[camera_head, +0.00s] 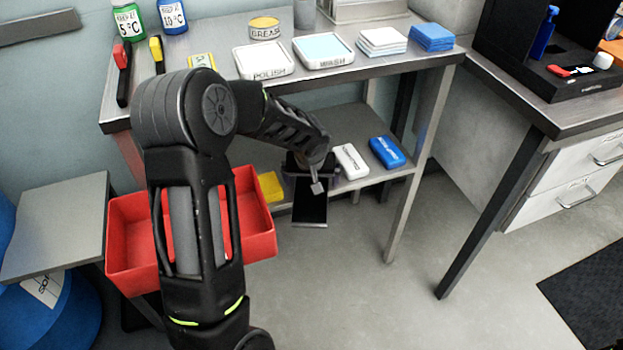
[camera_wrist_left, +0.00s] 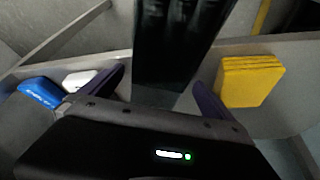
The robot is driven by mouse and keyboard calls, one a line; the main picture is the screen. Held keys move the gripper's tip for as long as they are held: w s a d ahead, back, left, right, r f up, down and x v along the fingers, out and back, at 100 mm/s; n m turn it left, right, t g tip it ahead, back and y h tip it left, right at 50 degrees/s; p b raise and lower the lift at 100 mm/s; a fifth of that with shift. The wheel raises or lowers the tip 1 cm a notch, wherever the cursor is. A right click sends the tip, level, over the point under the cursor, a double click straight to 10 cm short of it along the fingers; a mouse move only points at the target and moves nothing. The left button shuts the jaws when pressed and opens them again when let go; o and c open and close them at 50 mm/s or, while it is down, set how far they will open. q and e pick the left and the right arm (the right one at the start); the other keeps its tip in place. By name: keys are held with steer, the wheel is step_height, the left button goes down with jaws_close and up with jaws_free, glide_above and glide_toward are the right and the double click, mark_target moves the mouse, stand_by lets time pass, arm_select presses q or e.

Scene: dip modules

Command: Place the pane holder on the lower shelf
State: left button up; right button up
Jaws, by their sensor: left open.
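The pane holder appears to be the dark, flat, upright-looking piece (camera_head: 310,207) just below my left gripper (camera_head: 305,172) in the head view. In the left wrist view the dark piece (camera_wrist_left: 175,45) stands between and beyond the two open purple fingers (camera_wrist_left: 160,88). I cannot tell whether the fingers touch it. The lower shelf (camera_head: 345,118) is under the workbench, and the dark piece overlaps its front edge in the head view. Whether the shelf bears it is unclear. My right gripper is not in view.
On the lower shelf are a white box (camera_head: 350,161), a blue box (camera_head: 387,152) and a yellow stack (camera_head: 270,187). A red bin (camera_head: 258,215) stands left of the gripper. The workbench top (camera_head: 205,48) overhangs the shelf, with a leg (camera_head: 418,165) at right.

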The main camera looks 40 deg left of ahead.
arm_select(q)
steer(key=shift+r, duration=0.4)
steer(key=p+v, duration=0.2)
steer(key=v, duration=0.9)
steer(key=shift+s+r, duration=0.15)
steer(key=shift+r, duration=0.05)
stand_by(0.3)
